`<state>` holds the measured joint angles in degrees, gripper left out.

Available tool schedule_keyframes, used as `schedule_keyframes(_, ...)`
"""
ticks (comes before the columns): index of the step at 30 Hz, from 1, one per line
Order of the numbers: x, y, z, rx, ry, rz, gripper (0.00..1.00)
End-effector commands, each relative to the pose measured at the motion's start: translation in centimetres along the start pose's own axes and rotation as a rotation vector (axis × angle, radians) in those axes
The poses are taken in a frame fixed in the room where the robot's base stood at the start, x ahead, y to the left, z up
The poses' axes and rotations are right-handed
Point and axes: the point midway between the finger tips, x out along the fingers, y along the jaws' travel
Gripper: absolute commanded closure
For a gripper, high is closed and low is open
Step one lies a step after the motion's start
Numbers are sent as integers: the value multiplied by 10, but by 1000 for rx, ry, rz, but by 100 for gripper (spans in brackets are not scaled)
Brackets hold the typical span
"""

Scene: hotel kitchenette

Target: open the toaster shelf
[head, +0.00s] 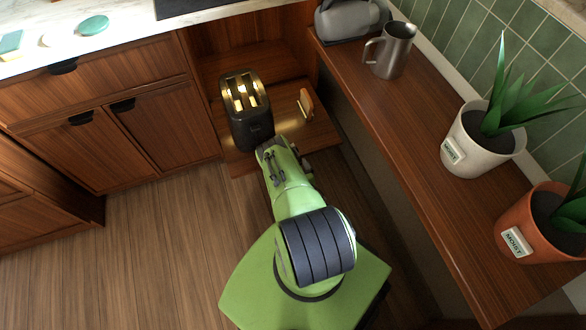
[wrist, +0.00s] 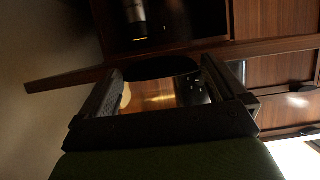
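The toaster shelf (head: 290,135) is a brown wooden board low in the corner cabinet, and its front edge seems to stand out from the cabinet. A black toaster (head: 250,122) with gold-lit slots stands upright on it. My gripper (head: 270,146) is at the shelf's front edge, just in front of the toaster. In the wrist view, my gripper's two fingers (wrist: 163,75) are wide apart. A dark rounded shape, probably the shelf handle (wrist: 163,67), shows between and beyond the fingertips. I cannot tell whether they touch it. The handle is hidden in the head view.
A tan upright piece (head: 306,105) stands on the shelf, right of the toaster. Cabinets with black handles (head: 123,105) are on the left. A wooden counter (head: 420,140) with a metal pitcher (head: 391,52) and potted plants (head: 474,150) borders the right. The floor (head: 165,250) at left is clear.

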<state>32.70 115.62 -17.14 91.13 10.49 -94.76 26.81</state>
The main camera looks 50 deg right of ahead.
Motion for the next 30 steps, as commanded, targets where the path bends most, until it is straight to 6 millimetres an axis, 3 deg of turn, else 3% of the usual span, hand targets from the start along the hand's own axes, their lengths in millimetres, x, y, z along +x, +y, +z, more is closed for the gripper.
schedule_keyframes(5,-4,0,-12,-1,0,0,2)
schedule_keyframes(12,-27,0,-68,-1,1,0,2)
schedule_keyframes(16,-36,0,-88,-1,1,0,2)
schedule_keyframes(30,-38,0,-92,0,0,0,2)
